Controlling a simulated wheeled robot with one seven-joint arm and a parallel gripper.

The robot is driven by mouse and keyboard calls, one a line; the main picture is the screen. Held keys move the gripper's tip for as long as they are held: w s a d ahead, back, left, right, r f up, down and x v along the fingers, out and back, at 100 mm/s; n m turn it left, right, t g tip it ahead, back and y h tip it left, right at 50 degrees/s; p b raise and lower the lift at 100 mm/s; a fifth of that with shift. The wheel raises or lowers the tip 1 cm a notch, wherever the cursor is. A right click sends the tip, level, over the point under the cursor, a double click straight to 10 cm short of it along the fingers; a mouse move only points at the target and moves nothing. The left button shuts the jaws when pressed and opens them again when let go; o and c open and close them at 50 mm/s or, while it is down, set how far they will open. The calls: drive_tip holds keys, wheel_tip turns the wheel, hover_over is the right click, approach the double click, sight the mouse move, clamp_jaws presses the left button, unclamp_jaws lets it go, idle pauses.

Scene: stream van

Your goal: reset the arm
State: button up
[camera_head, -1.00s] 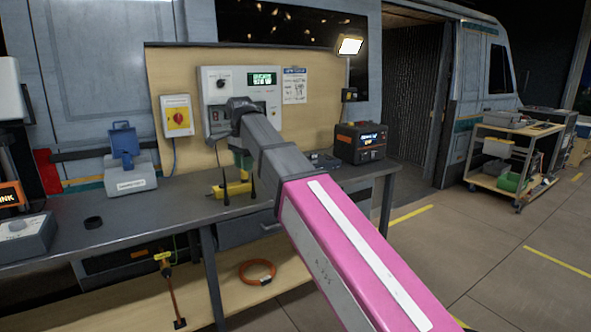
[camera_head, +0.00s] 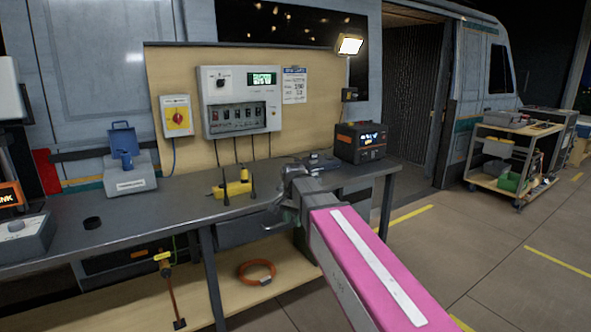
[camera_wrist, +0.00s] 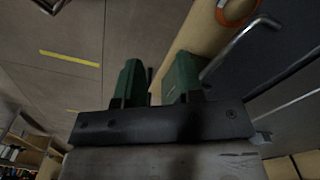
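My arm, with its pink and white link (camera_head: 365,265), reaches to the front edge of the workbench (camera_head: 130,228). My gripper (camera_head: 279,218) is small and partly hidden by the wrist in the head view, beside the bench edge. In the wrist view its two green fingers (camera_wrist: 156,82) stand apart with nothing seen between them.
A switch panel (camera_head: 238,103) is behind. An orange cable coil (camera_head: 257,272) lies on the lower shelf.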

drive_tip(key=s+d+f+n, duration=0.2)
drive_tip(key=s+d+f, duration=0.4)
drive_tip(key=d+f, duration=0.3)
drive_tip(key=s+d+f+n, duration=0.3)
drive_tip(key=s+d+f, duration=0.2)
drive_tip(key=d+f, duration=0.5)
wheel_tip(320, 180, down, 2)
drive_tip(key=shift+s+d+f, duration=0.15)
drive_tip(key=shift+s+d, duration=0.05)
drive_tip(key=shift+s, duration=0.2)
